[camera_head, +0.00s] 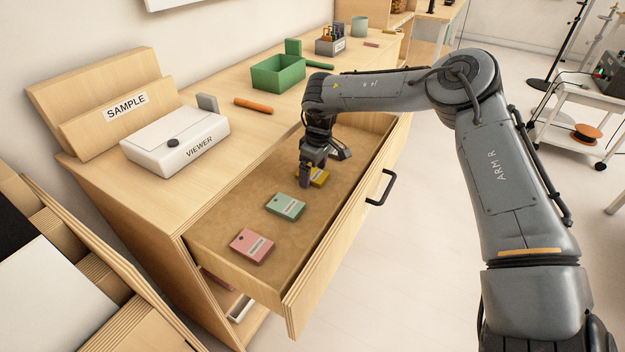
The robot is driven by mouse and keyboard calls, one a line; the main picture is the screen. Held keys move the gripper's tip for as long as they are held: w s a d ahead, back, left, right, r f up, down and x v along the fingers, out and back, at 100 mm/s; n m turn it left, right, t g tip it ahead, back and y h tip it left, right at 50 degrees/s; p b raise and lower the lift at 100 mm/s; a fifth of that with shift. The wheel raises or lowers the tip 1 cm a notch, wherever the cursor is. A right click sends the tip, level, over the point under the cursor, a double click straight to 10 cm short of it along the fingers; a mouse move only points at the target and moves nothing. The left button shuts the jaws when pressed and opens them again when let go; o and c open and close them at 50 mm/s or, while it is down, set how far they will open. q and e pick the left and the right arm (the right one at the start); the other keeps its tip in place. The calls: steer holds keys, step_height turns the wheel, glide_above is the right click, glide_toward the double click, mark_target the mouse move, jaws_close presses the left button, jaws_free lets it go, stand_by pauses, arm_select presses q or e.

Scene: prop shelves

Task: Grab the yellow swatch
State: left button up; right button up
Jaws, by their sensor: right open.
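The yellow swatch (319,178) lies on the floor of the open drawer (232,232), toward its far end. My right gripper (318,183) is inside the drawer, pointing down over the yellow swatch. It is open, with its fingers at the swatch, and it hides part of it. I cannot tell whether the fingers touch the swatch. A green swatch (286,206) and a pink swatch (252,246) lie nearer in the same drawer, apart from the gripper. My left gripper is not in view.
The drawer's front panel (345,222) with a black handle (382,188) stands right of the swatches. On the cabinet top are a white viewer box (176,140), an orange stick (253,106) and a green tray (278,73). The near drawer floor has free room.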

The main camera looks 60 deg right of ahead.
steer(key=c, duration=1.1)
steer(key=shift+r, duration=0.15)
